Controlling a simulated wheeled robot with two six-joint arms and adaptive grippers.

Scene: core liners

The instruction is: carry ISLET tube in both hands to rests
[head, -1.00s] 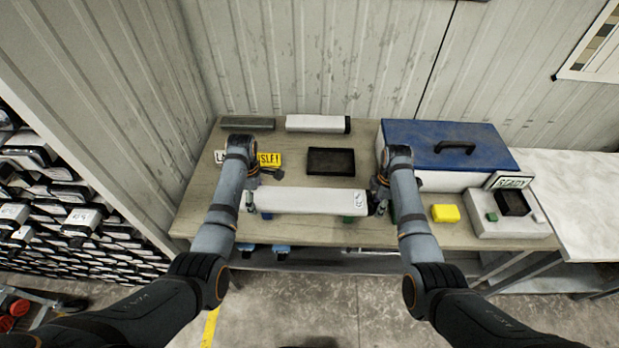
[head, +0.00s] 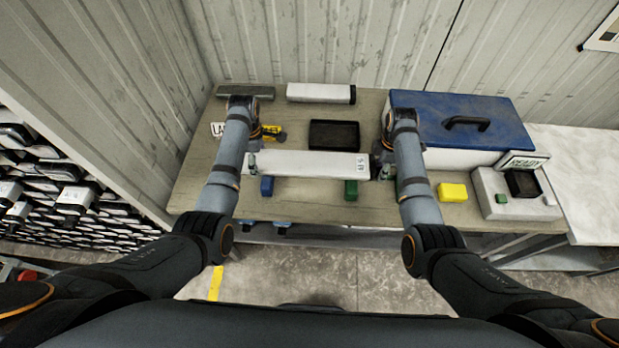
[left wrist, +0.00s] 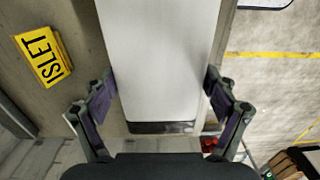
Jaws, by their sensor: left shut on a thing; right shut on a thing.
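The long white tube (head: 308,164) is held level across the front half of the table, with a small printed label near its right end. My left gripper (head: 252,160) is shut on its left end, and my right gripper (head: 379,165) is shut on its right end. In the left wrist view the two fingers (left wrist: 160,100) press the sides of the white tube (left wrist: 160,50), near its dark end band. The yellow ISLET sign (left wrist: 43,54) lies beside it; in the head view that sign (head: 273,133) is partly hidden by my left arm.
A blue block (head: 267,187) and a green block (head: 351,190) sit in front of the tube. Behind are a black tray (head: 334,135), another white tube (head: 320,93) and a grey bar (head: 246,91). A blue-lidded box (head: 460,122), yellow block (head: 453,192) and READY device (head: 507,205) stand right.

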